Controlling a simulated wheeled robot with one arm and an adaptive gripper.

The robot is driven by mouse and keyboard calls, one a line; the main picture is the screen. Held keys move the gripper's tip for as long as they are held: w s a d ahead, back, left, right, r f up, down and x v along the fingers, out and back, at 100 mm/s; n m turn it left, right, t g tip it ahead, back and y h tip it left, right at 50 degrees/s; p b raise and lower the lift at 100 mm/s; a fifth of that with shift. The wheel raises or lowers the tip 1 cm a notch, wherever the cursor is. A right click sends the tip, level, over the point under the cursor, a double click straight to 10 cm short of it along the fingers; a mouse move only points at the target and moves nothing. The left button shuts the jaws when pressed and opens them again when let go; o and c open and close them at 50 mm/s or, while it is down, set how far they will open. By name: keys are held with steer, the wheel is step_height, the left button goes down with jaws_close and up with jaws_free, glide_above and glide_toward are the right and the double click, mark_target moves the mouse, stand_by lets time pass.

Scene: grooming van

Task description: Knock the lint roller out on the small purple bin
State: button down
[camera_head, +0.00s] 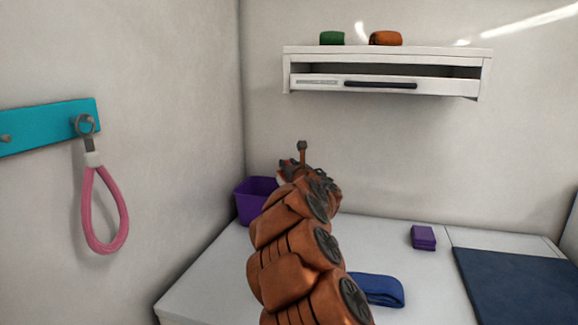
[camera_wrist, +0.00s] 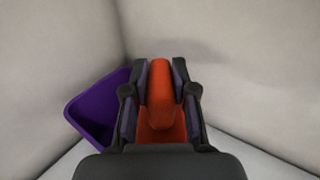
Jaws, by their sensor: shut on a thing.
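The small purple bin (camera_head: 252,208) stands on the table in the back left corner, against the walls. In the wrist view the bin (camera_wrist: 88,125) is left of my gripper, with its open top partly hidden behind the fingers. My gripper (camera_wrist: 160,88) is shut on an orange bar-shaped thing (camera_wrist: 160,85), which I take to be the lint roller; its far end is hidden. In the head view my gripper is beside and above the bin's right edge, mostly hidden behind my own arm. I cannot tell whether the held thing touches the bin.
A white wall shelf (camera_head: 385,78) with a drawer hangs above, bearing a green item (camera_head: 332,38) and an orange item (camera_head: 386,38). A purple block (camera_head: 423,237), a folded blue cloth (camera_head: 380,290) and a dark blue mat (camera_head: 520,285) lie on the table. A pink loop (camera_head: 104,215) hangs left.

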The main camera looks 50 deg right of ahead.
steer(key=shift+f, duration=0.25)
steer(key=shift+r+p, duration=1.4)
steer(key=shift+r, duration=1.8)
